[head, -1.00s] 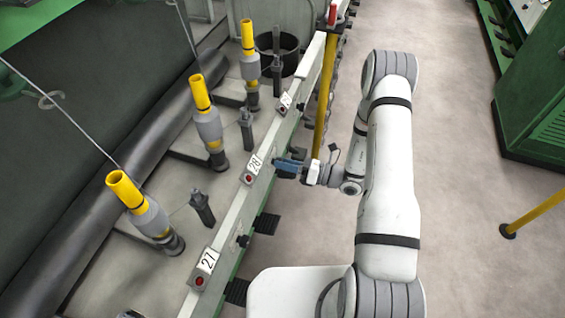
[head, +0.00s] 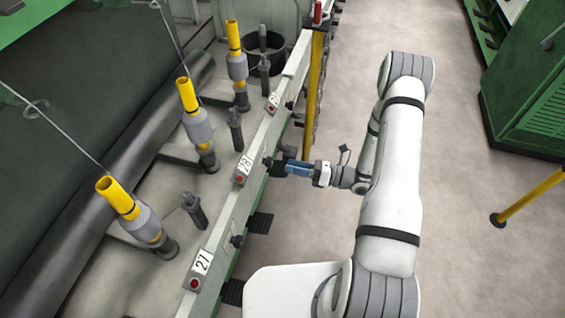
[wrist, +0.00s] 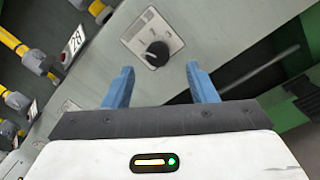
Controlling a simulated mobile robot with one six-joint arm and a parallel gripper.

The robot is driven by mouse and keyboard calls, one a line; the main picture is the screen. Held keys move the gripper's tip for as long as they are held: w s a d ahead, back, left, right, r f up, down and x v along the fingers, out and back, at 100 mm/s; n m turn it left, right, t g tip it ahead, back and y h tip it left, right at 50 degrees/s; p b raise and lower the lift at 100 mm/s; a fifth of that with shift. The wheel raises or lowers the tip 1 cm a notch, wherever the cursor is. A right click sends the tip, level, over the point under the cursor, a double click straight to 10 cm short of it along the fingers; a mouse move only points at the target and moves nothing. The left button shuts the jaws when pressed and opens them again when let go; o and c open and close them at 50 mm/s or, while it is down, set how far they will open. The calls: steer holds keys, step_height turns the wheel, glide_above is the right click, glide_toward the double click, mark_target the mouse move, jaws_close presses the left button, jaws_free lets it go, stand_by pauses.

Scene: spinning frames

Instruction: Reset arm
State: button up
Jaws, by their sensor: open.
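My gripper (head: 277,167) is stretched out to the left from my white arm, beside the machine's rail near the label 28 (head: 244,166). In the wrist view my gripper (wrist: 160,82) has its two blue fingers wide apart, with nothing between them. A black rotary knob (wrist: 157,54) on a pale plate sits on the rail's face ahead of the fingers. The fingers appear apart from the knob.
Yellow-topped spindles (head: 197,122) stand in a row behind the rail (head: 223,227). A yellow post (head: 315,85) rises beyond my gripper.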

steer(key=shift+v, duration=0.9)
